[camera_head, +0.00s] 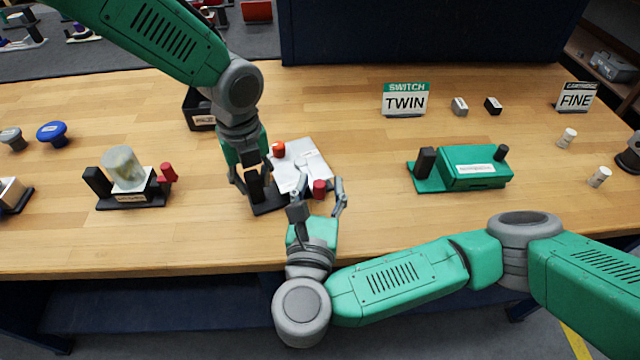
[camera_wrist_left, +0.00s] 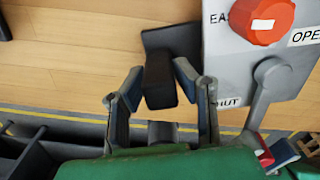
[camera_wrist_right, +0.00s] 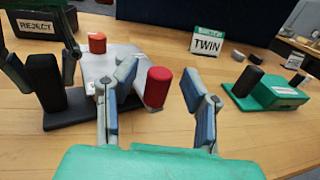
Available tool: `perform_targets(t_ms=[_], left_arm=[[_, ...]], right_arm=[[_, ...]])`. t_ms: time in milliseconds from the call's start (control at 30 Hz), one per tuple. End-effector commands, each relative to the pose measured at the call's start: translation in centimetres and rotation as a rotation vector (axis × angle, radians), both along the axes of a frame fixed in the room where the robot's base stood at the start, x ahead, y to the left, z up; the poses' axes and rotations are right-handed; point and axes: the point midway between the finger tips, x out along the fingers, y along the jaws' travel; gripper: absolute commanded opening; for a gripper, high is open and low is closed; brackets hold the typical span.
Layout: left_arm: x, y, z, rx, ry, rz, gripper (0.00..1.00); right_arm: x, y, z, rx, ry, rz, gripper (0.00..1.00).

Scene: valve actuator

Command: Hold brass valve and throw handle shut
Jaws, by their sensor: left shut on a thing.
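The valve unit is a pale grey plate (camera_head: 312,160) with a red knob (camera_head: 278,149), a black post (camera_head: 262,188) and a handle with a red grip (camera_head: 319,187). I see no brass colour on it. In the left wrist view, the plate reads OPEN and partly SHUT; the grey lever (camera_wrist_left: 262,95) runs down beside the SHUT side. My left gripper (camera_head: 254,182) is shut on the black post, which also shows in the right wrist view (camera_wrist_right: 46,82). My right gripper (camera_wrist_right: 158,80) is open, with the red grip (camera_wrist_right: 157,88) between and just beyond its fingers.
A black REJECT bin (camera_head: 200,110) stands behind my left arm. A green unit (camera_head: 475,167) stands at right, and a similar black-based unit with a cloudy cylinder (camera_head: 124,168) at left. TWIN (camera_head: 405,100) and FINE (camera_head: 574,97) signs stand further back.

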Motion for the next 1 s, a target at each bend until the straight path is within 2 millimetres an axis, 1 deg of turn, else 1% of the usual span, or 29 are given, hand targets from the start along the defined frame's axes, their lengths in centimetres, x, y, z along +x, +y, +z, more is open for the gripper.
perform_targets(t_ms=[200, 267, 333, 467, 700, 800, 900, 1000], left_arm=[[-0.2, -0.2, -0.1, -0.001, 0.003, -0.004, 0.00], [-0.3, -0.2, -0.1, -0.001, 0.004, -0.004, 0.00], [-0.3, -0.2, -0.1, -0.002, 0.005, -0.005, 0.00], [-0.3, -0.2, -0.1, -0.002, 0.005, -0.005, 0.00], [-0.4, -0.2, -0.1, -0.001, 0.006, -0.006, 0.00], [-0.4, -0.2, -0.1, -0.001, 0.006, -0.006, 0.00], [-0.4, -0.2, -0.1, -0.001, 0.006, -0.006, 0.00], [-0.4, -0.2, -0.1, -0.002, 0.007, -0.006, 0.00]], right_arm=[[-0.1, 0.0, -0.1, -0.002, 0.001, 0.001, 0.39], [-0.4, 0.1, -0.1, -0.002, 0.002, 0.002, 0.39], [-1.2, 0.3, -0.2, -0.001, 0.004, 0.003, 0.39], [-3.4, 0.7, -0.3, 0.002, 0.009, 0.001, 0.39], [-8.3, 1.7, -0.3, 0.001, 0.008, 0.002, 0.39], [-9.9, 2.0, -0.2, 0.001, 0.005, 0.002, 0.39], [-11.0, 2.2, -0.2, -0.001, 0.004, 0.001, 0.39], [-11.5, 2.3, -0.1, -0.001, 0.001, 0.000, 0.39]])
